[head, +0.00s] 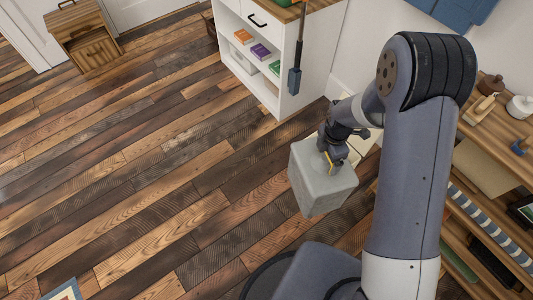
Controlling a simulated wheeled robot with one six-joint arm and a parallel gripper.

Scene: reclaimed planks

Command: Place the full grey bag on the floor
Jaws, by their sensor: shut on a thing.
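The full grey bag (318,190) is a pale grey, boxy block in the head view, right of the middle. My gripper (331,162) is at its top and shut on it. The arm comes down from the right. The bag's near faces are in plain view; its underside is hidden, and I cannot tell whether it touches the floor. The plank floor (140,180) spreads out to the left of the bag.
A white cabinet (318,65) with books on its shelves stands behind the bag. A wooden shelf unit (488,225) holding small items is at the right. A small wooden cabinet (82,35) is at the far left. The floor at middle left is clear.

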